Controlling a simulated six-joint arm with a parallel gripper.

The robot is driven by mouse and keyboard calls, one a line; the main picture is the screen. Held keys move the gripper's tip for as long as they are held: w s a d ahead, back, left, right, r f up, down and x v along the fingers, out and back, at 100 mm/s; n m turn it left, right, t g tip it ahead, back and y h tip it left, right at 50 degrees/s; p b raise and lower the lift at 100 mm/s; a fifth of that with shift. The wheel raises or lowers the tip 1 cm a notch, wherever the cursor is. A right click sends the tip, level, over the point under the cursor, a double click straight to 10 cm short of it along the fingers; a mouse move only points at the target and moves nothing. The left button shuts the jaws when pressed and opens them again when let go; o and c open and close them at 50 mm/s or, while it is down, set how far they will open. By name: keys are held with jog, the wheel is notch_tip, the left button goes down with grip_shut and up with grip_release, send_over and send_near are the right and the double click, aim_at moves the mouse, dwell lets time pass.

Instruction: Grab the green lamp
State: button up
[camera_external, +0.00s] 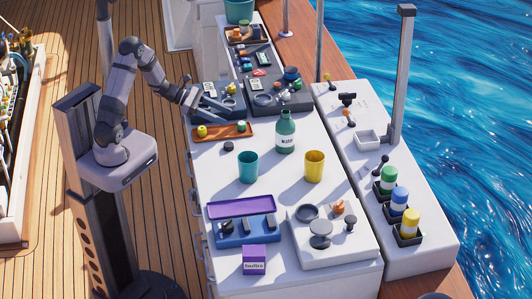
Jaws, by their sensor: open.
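My gripper (213,112) is open, over the back left of the white table near the dark trays. It is far to the left of the green lamp and touches nothing that I can make out. The fingertips are small and partly blend with the dark tray behind.
A blue lamp (398,201) and a yellow lamp (409,227) stand in front of the green one. A tall grey post (400,80) rises behind it. A green bottle (285,135), teal cup (248,167) and yellow cup (314,166) stand on the table between.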

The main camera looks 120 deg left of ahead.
aim_at(241, 123)
jog(key=shift+w+a+f, duration=0.25)
jog(key=shift+w+f, duration=0.05)
jog(key=shift+w, duration=0.3)
jog(key=shift+w+p, duration=0.35)
jog(key=shift+w, duration=0.1)
jog(key=p+x, duration=0.1)
jog(key=x, duration=0.2)
jog(key=shift+w, duration=0.1)
jog(key=shift+w+a+f, duration=0.3)
jog(key=shift+w, duration=0.15)
jog(key=shift+c, duration=0.4)
jog(key=c, duration=1.1)
